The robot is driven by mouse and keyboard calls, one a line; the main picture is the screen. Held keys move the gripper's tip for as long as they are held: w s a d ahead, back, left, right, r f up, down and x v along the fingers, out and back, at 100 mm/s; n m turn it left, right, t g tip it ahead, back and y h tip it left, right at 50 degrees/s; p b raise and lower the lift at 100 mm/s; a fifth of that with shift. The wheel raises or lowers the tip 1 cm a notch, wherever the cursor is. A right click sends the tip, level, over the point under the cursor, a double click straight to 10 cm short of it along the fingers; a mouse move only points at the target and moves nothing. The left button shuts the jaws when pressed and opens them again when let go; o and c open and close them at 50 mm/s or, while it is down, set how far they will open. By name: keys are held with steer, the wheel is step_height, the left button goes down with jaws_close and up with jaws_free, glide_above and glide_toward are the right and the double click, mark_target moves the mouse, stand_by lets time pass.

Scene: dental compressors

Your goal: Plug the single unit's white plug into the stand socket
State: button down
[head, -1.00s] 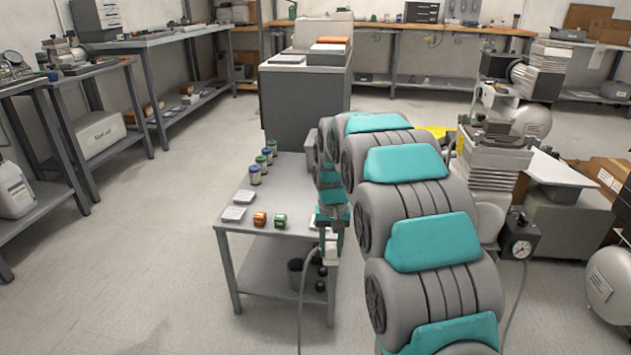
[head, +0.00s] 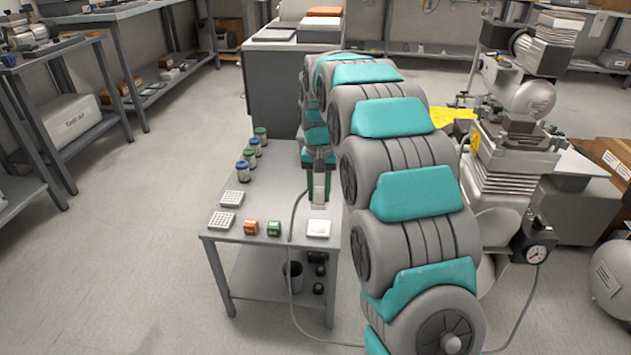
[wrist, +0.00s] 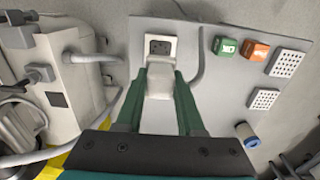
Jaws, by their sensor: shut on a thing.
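My gripper (wrist: 161,76) has green fingers and is shut on a white plug (wrist: 159,84). In the head view my gripper (head: 318,196) is above the right part of the small grey stand table (head: 272,190). The white stand socket (wrist: 160,46), with a dark outlet face, lies just beyond the plug in the wrist view. The plug looks apart from the socket, but the exact gap is unclear. The socket also shows in the head view (head: 318,228), near the table's front right corner. A grey cable (head: 291,270) loops down by the table and passes behind my arm.
Orange (head: 250,226) and green (head: 274,228) blocks, two white gridded trays (head: 228,221) and several blue- or green-capped jars (head: 248,160) share the tabletop. A compressor with a gauge (head: 536,253) stands right of my arm. Floor left of the table is clear.

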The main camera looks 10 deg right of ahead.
steer(key=shift+f+b, duration=0.95)
steer(key=shift+f, duration=2.6)
steer(key=shift+f, duration=0.35)
jaws_free()
steer(key=shift+r+p, duration=0.85)
steer(key=shift+r, duration=2.65)
